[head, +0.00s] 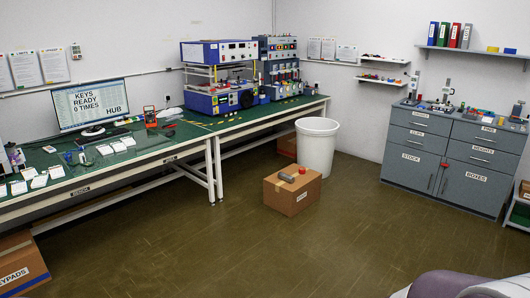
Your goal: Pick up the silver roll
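I cannot pick out a silver roll with certainty. A small grey item (286,178) lies on top of a closed cardboard box (287,204) on the floor, and it may be the roll. It is too small to tell its shape. A small red item (302,170) sits beside it, farther back on the same box. Neither of my grippers is in view.
A tall white bin (317,148) stands just behind the box, beside the green-topped bench (196,130). Grey drawer cabinets (408,150) line the right wall. Another box (20,262) sits at lower left. The brown floor (190,255) in front is clear.

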